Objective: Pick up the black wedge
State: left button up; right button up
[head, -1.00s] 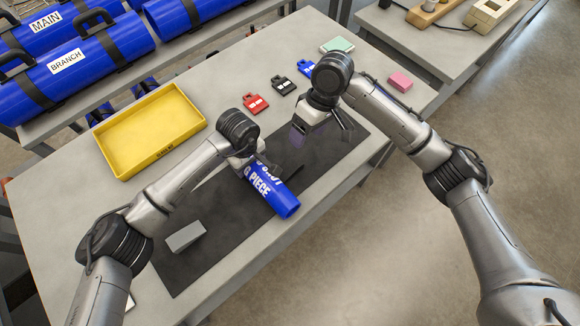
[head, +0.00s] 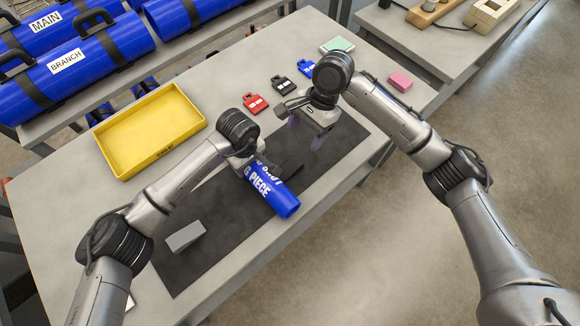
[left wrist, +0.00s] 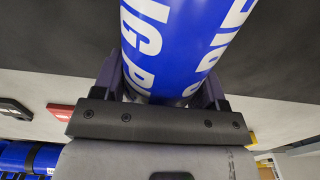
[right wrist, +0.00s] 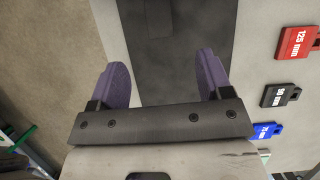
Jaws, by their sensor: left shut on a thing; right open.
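The black wedge (head: 290,169) is a dark shape on the dark mat (head: 215,262), just behind the blue pipe piece, and hard to tell from the mat. In the right wrist view a dark block (right wrist: 158,18), seemingly this wedge, lies at the top, beyond my fingertips. My right gripper (head: 306,142) is open and empty above the mat, behind and to the right of the wedge; its purple fingers (right wrist: 163,75) are wide apart. My left gripper (head: 252,167) is shut on the blue pipe piece (head: 270,194), which also fills the left wrist view (left wrist: 180,40).
A grey block (head: 185,235) lies on the mat's left part. A yellow tray (head: 118,165) stands at the back left. Red (head: 255,103), black (head: 283,85) and blue (head: 306,68) tags line the table's back. A pink block (head: 400,81) and a green block (head: 337,45) lie further right.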

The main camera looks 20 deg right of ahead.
send_over(292, 165)
jog(key=w+d, duration=0.1)
jog(key=d, duration=0.1)
jog(key=shift+m, duration=0.3)
notch_tip(292, 165, down, 6)
jog(key=shift+r, duration=0.15)
jog(key=shift+x, duration=2.9)
jog(key=shift+d, duration=0.15)
jog(key=shift+w, duration=0.1)
jog(key=c, duration=1.3)
